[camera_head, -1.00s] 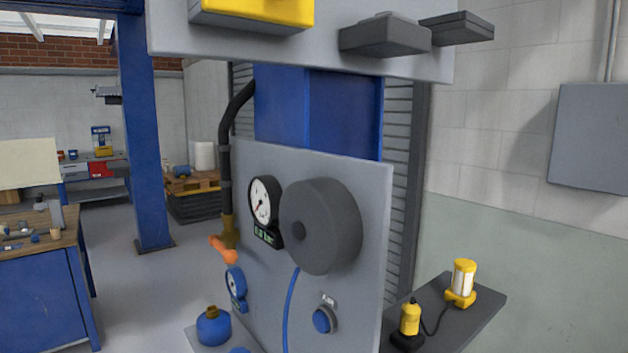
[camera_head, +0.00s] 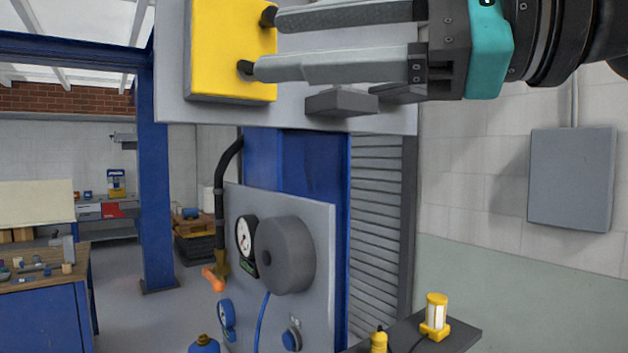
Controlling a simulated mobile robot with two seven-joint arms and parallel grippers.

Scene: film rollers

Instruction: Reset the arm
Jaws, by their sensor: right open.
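My right gripper (camera_head: 258,43) comes in from the upper right of the head view. Its two long grey fingers point left and stand apart, open. The dark fingertips overlap the right side of a yellow box (camera_head: 222,45) on the upper grey panel. I cannot tell whether they touch it. Nothing shows between the fingers. My right arm is the dark and teal wrist at the top right. My left gripper is not in view.
Below are a lower panel with a gauge (camera_head: 246,240), a grey round reel (camera_head: 286,255) and a blue hose. A dark shelf holds a yellow lamp (camera_head: 435,316). A grey wall box (camera_head: 571,178) hangs at right. A workbench (camera_head: 45,300) stands at left.

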